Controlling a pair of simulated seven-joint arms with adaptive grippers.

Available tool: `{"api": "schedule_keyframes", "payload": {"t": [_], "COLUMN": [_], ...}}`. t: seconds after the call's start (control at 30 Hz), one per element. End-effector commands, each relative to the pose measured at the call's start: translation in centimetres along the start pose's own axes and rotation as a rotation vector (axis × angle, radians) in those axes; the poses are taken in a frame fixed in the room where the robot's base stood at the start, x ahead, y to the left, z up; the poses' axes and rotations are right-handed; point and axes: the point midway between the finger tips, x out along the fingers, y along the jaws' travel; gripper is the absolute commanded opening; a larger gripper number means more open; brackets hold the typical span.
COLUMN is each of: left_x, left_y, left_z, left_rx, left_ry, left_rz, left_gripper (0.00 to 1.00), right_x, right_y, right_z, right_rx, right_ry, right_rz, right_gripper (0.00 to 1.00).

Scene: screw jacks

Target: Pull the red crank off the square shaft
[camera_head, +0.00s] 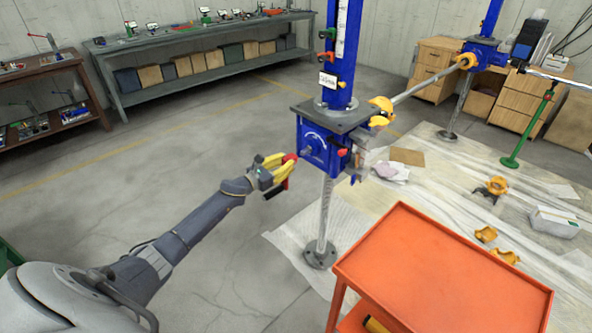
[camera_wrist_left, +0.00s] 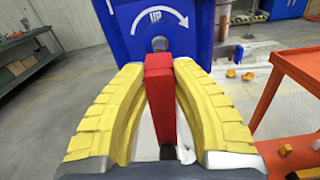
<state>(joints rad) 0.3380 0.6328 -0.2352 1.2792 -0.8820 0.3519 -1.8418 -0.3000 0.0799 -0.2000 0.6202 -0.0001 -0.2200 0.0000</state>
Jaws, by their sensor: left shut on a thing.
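The red crank (camera_wrist_left: 165,95) is between the yellow fingers of my left gripper (camera_wrist_left: 160,75), which is shut on it. In the head view the red crank (camera_head: 290,158) shows at the fingertips of the left gripper (camera_head: 279,164), just left of the blue gearbox (camera_head: 325,158). The round shaft spot (camera_wrist_left: 160,43) on the blue face shows just above the crank's top end, under a white curved arrow marked UP. The crank looks apart from the shaft, with a small gap to the face. My right gripper is not in view.
The gearbox stands on a steel post with a round base (camera_head: 320,254). An orange cart (camera_head: 440,275) stands at the lower right. Orange parts (camera_head: 486,234) lie on the sheeted floor at right. The floor left of the post is clear.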

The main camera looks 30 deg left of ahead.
Motion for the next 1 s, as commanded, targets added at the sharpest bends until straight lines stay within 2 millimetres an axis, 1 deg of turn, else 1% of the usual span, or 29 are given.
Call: {"api": "schedule_keyframes", "payload": {"t": [0.17, 0.33, 1.0], "left_x": [0.1, -0.3, -5.3], "left_y": [0.1, 0.1, 0.1], "left_z": [0.5, 0.3, 0.2], "left_rx": [0.001, 0.001, 0.001], "left_ry": [-0.007, -0.005, -0.004], "left_rz": [0.000, 0.001, 0.000], "left_gripper": [0.00, 0.00, 0.00], "right_x": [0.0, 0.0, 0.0], "right_y": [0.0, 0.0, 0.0], "right_z": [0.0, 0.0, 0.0], "right_rx": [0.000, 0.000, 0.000], "right_ry": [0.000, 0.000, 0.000], "right_rz": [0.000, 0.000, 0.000], "right_gripper": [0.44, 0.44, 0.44]}}
